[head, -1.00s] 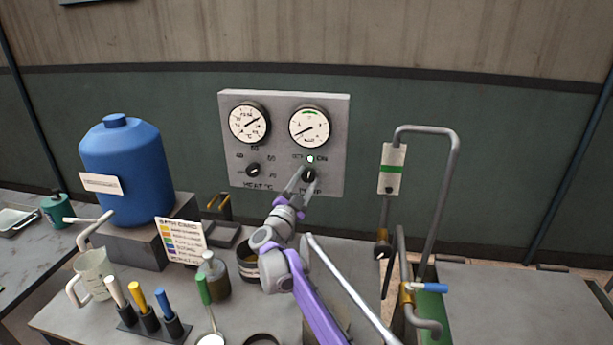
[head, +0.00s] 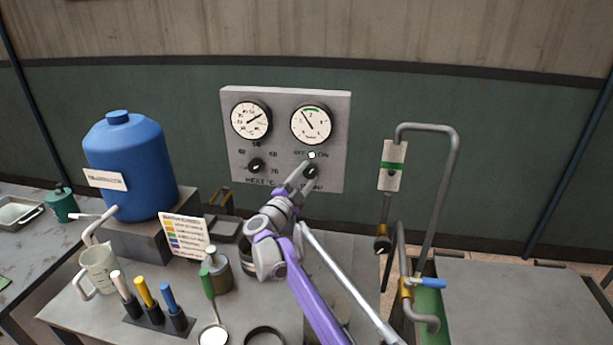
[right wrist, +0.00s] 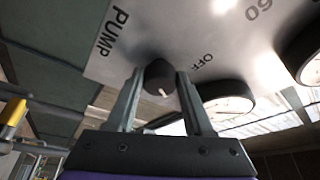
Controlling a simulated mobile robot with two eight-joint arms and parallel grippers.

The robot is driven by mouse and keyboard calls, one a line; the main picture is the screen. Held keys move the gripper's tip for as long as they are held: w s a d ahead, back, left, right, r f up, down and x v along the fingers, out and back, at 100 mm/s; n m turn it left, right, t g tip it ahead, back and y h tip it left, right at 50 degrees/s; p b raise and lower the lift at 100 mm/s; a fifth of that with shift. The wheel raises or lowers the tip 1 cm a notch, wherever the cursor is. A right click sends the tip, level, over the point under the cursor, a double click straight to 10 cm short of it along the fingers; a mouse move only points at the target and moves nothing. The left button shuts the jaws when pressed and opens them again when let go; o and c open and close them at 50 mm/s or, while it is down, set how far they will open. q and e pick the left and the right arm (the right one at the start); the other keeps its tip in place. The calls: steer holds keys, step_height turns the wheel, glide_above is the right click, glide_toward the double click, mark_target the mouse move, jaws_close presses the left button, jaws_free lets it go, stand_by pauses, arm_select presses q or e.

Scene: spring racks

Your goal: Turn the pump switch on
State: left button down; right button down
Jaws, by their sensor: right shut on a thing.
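The pump switch (head: 311,171) is a dark round knob on the lower right of a grey wall panel, with OFF and ON lettered above it and PUMP below. My right gripper (head: 308,177) reaches up to it from below. In the right wrist view the dark knob (right wrist: 158,78) sits between the two fingers of my right gripper (right wrist: 157,88), which are shut on it. A small white mark shows on the knob. Its exact setting is hard to read. My left gripper is out of view.
The panel (head: 235,165) also holds two dials and a heat knob (head: 255,166). A bright lamp (head: 311,155) shows above the pump knob. A blue tank (head: 130,165), jug (head: 98,270) and bent pipe (head: 445,190) flank my arm.

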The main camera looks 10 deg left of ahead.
steer(key=shift+c, duration=1.4)
jaws_free()
steer(key=b+v, duration=0.2)
steer(key=v, duration=0.9)
steer(key=shift+b, duration=0.3)
steer(key=shift+d, duration=0.1)
steer(key=s+d+r+n+y, duration=0.3)
steer(key=d+r+n+y, duration=0.3)
steer(key=d+n+y, duration=0.55)
steer(key=s+d+f+n+g+h, duration=0.1)
steer(key=s+d+f+g, duration=0.3)
steer(key=s+d+f, duration=0.4)
steer(key=s+d+f+n+g+h+p, duration=0.1)
steer(key=s+d+f+g, duration=0.4)
steer(key=s, duration=1.1)
steer(key=s+d+f+n+g+h, duration=0.2)
steer(key=s+d+f+g, duration=0.3)
steer(key=s+d+f, duration=0.7)
steer(key=shift+s+f+h+p, duration=0.25)
steer(key=shift+f+h+p, duration=0.1)
steer(key=shift+f+p, duration=0.05)
